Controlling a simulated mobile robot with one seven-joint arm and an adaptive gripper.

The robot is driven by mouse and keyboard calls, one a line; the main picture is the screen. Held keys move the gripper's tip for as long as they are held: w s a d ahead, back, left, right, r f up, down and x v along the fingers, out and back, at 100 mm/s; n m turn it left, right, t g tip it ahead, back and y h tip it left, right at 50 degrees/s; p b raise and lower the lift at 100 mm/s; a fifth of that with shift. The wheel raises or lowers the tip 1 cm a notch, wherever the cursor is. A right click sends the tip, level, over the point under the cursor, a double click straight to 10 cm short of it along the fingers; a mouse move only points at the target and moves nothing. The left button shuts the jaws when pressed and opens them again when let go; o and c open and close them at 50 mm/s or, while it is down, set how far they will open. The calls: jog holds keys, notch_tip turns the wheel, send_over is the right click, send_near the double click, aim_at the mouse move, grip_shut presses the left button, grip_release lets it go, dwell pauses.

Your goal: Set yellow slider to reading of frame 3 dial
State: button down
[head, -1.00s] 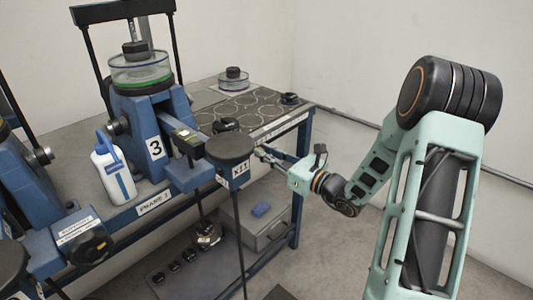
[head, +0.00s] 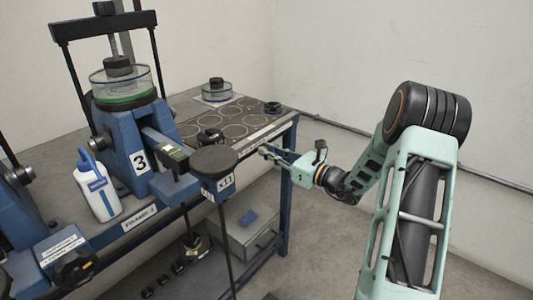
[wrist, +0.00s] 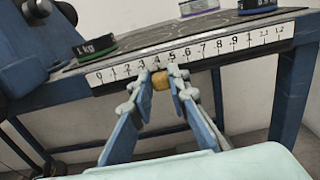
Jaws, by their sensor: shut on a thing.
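The yellow slider (wrist: 161,80) sits on the lower edge of the white numbered scale (wrist: 200,50) in the wrist view, below about the 4 and 5 marks. My gripper (wrist: 163,76) is shut on it, one fingertip on each side. The exact mark is partly hidden by the fingertips. In the head view my gripper (head: 268,152) is at the bench's front edge, and the slider is too small to make out. Frame 3 (head: 127,140) is the blue stand with the 3 label (head: 139,162). I cannot read any dial on it.
A white bottle (head: 100,190) stands beside frame 3. Weights lie on the bench top, including a green-edged 1 KG one (wrist: 95,46). Open floor lies at the right.

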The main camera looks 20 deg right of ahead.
jog(key=c, duration=1.8)
grip_release()
jog(key=shift+c, duration=0.2)
jog(key=shift+s, duration=0.1)
jog(key=v, duration=1.2)
